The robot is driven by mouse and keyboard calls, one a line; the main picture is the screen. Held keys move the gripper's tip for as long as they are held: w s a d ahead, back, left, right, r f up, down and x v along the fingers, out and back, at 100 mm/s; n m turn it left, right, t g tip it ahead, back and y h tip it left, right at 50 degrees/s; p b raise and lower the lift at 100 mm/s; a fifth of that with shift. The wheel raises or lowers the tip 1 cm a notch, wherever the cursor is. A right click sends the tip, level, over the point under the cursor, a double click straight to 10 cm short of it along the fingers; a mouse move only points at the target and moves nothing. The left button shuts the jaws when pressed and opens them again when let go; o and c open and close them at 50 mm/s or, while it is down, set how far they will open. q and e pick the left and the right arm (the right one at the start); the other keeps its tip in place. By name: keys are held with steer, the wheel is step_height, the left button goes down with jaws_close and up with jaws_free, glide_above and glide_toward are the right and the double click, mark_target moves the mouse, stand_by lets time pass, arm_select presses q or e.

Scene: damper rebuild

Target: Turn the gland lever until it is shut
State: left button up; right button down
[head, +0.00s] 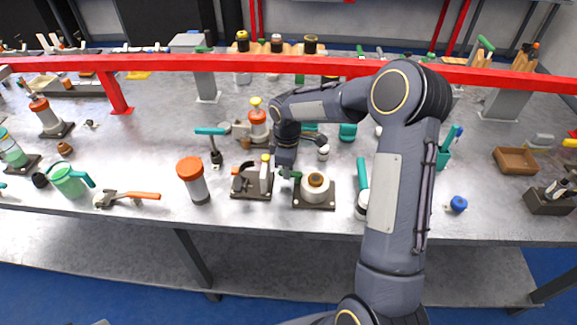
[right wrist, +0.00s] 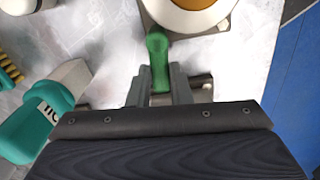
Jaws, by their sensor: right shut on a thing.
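The gland unit (head: 316,182) is a pale round body with a tan top on a dark square plate near the front edge of the table. Its gland lever (right wrist: 157,62) is green and sticks out from the pale body toward my right gripper in the right wrist view. My right gripper (right wrist: 158,92) is shut on the lever, with one finger on each side of it. In the head view the right gripper (head: 287,172) is beside the left side of the unit, partly hidden by my wrist. My left gripper does not show.
A clamp-like fixture (head: 252,180) stands just left of the gland unit, and an orange-capped cylinder (head: 192,180) farther left. A teal-handled tool (head: 362,180) is to the right.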

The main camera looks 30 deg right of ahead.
steer(key=shift+s+a+n, duration=0.1)
steer(key=shift+n, duration=0.5)
steer(key=c, duration=1.3)
jaws_free()
step_height(320, 180, up, 8)
steer(key=shift+f+b, duration=0.1)
steer(key=shift+b, duration=0.3)
steer(key=shift+s, duration=0.1)
